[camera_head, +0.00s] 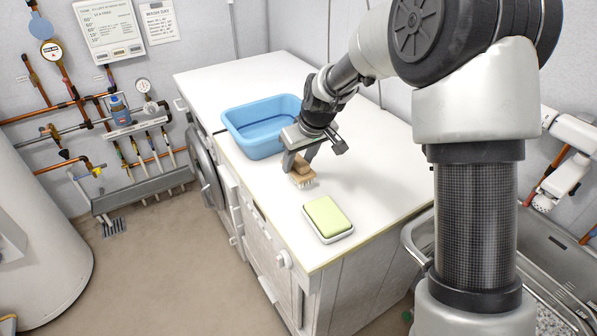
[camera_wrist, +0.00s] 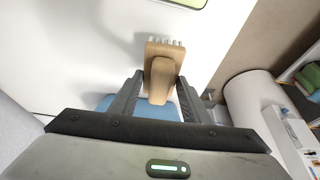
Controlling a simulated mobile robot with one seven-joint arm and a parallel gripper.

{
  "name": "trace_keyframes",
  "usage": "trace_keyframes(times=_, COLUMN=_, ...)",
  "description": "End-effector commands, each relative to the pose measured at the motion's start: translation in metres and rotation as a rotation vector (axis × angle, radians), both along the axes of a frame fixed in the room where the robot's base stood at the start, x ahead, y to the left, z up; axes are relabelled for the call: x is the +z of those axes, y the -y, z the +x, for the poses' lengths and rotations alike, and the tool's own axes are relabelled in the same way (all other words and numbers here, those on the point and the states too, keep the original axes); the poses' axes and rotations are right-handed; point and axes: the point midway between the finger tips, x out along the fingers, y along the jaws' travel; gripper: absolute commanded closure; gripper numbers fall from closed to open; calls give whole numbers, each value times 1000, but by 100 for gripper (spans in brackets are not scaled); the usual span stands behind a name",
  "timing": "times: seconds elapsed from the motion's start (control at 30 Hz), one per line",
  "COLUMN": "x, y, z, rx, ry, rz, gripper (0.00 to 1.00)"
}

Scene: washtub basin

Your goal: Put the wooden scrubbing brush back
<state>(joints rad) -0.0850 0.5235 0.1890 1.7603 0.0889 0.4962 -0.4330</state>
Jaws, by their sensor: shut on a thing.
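The wooden scrubbing brush (camera_head: 302,173) has a tan body and pale bristles. In the head view it is at the white counter's surface, between the blue basin and the green sponge; I cannot tell if it touches the counter. My gripper (camera_head: 303,160) comes down over it from above and is shut on its raised wooden grip. In the wrist view the brush (camera_wrist: 162,70) sits between the two dark fingers of my gripper (camera_wrist: 158,97), with its bristles showing at the far edge. Part of the grip is hidden by the fingers.
A blue basin (camera_head: 252,138) stands on the counter just behind and left of my gripper. A green sponge on a white dish (camera_head: 328,216) lies nearer the front edge. The white countertop (camera_head: 369,177) is clear on the right. A metal sink (camera_head: 560,262) is at the right.

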Motion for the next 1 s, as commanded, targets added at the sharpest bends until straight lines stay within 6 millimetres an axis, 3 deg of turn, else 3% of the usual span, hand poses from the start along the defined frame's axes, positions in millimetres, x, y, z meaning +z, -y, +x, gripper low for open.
trace_keyframes(times=0.23, x=-34, y=0, z=-1, rx=1, ry=-4, rz=0, gripper=75)
trace_keyframes(times=0.63, x=-40, y=0, z=0, rx=0, ry=-1, rz=-1, gripper=75)
trace_keyframes(times=0.67, x=-38, y=0, z=-1, rx=0, ry=-1, rz=-1, gripper=52)
trace_keyframes(times=0.73, x=-38, y=0, z=-1, rx=0, ry=-2, rz=-1, gripper=41)
trace_keyframes(times=1.0, x=-38, y=0, z=-1, rx=0, ry=-1, rz=-1, gripper=39)
